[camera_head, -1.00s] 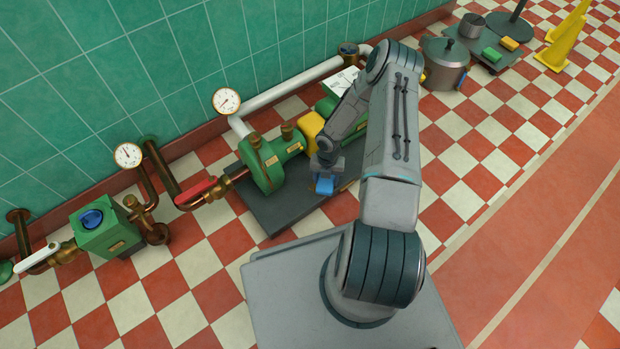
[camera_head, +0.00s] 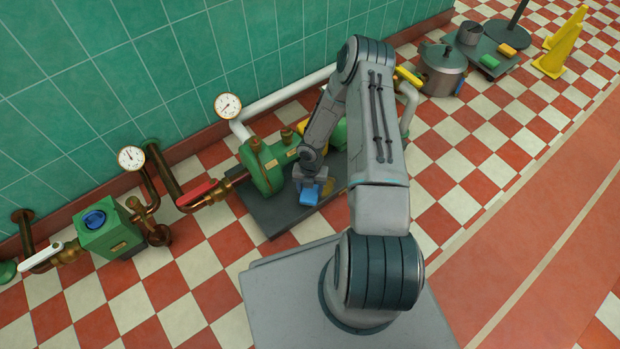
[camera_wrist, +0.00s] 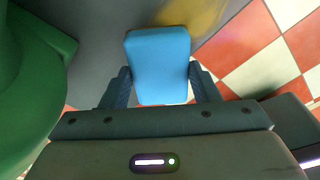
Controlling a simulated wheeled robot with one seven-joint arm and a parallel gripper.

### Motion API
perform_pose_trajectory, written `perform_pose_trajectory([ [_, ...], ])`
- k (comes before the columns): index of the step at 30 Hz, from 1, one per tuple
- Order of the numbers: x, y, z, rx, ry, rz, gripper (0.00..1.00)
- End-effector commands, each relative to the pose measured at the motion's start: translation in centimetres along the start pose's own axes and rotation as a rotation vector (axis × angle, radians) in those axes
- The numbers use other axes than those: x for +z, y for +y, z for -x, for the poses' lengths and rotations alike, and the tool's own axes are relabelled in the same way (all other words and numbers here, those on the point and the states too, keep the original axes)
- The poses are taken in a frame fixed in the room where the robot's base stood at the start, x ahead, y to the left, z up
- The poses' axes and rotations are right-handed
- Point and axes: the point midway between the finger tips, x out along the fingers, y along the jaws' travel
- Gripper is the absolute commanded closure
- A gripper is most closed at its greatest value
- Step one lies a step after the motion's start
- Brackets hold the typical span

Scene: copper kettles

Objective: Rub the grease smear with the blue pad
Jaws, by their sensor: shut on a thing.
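The blue pad (camera_head: 310,195) is a small block held by my gripper (camera_head: 307,181), low over the dark base plate of the green pump. In the wrist view the pad (camera_wrist: 159,66) sits between both fingers (camera_wrist: 160,88), which are shut on its sides. A yellow-brown patch (camera_head: 328,187), which looks like the grease smear, lies on the plate just right of the pad. In the wrist view this smear (camera_wrist: 195,14) shows beyond the pad's far right corner, partly hidden by it. I cannot tell whether the pad touches the plate.
The green pump (camera_head: 266,168) stands close on the left, with its red-handled valve (camera_head: 197,192) farther left. The base plate (camera_head: 275,215) has bare room at its front. A steel pot (camera_head: 442,72) and yellow wet-floor signs (camera_head: 560,52) stand far off right.

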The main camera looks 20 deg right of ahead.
Motion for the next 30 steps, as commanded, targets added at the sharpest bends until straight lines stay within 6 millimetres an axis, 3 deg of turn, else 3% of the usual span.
perform_pose_trajectory([
  [15,-0.8,0.6,4.8,-0.001,-0.001,0.014,0.66],
  [30,-0.5,0.8,5.6,0.006,-0.002,-0.031,0.66],
])
